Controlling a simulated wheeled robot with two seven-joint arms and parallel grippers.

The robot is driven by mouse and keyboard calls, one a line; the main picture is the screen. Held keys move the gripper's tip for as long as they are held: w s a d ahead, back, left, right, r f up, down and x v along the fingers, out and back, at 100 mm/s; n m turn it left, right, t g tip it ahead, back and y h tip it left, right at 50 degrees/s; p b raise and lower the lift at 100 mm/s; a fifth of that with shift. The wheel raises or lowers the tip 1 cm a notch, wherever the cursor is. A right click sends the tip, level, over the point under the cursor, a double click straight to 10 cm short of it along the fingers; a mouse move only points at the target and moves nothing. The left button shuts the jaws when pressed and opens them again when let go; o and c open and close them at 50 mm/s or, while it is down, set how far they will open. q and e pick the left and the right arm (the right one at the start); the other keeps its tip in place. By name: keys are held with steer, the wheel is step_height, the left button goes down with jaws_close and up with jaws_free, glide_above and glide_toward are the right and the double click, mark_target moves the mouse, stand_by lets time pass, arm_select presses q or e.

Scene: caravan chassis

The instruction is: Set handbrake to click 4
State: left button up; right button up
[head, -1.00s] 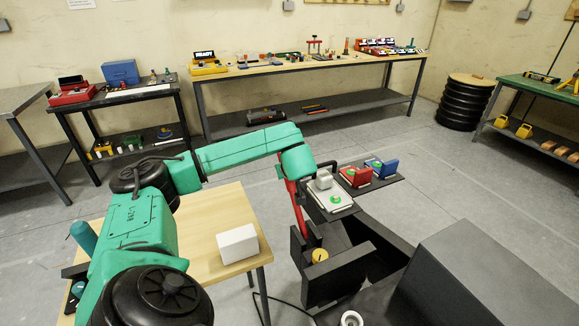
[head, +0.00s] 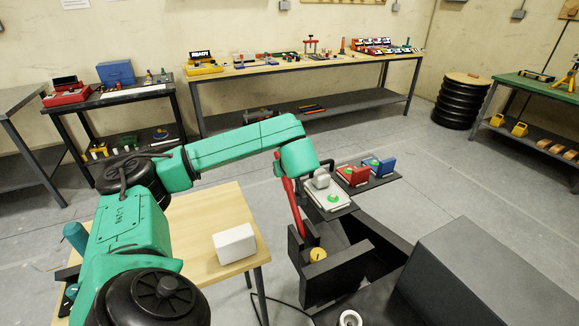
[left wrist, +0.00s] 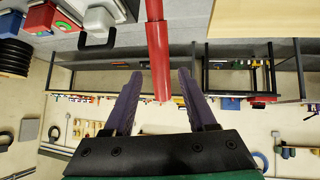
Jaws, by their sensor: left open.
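The red handbrake lever (head: 290,200) rises from the black chassis bracket (head: 333,275) and leans left toward its top. Its upper end shows beside my left wrist in the head view. My left gripper (left wrist: 160,74) is open in the left wrist view, its two purple fingers apart. The red lever (left wrist: 158,50) reaches in between the fingers, with a visible gap on each side. I cannot tell whether its end lies deep between them. The gripper's fingers are mostly hidden in the head view. My right gripper is not in view.
A yellow round part (head: 318,254) sits at the bracket. A plate with a green button (head: 332,198) and red (head: 353,175) and blue (head: 381,167) boxes stand close to the right of my wrist. A wooden table (head: 205,205) with a white block (head: 234,243) is at left.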

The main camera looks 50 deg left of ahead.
arm_select(q)
steer(key=v, duration=1)
steer(key=shift+b, duration=0.45)
steer(key=shift+s+d+r, duration=0.1)
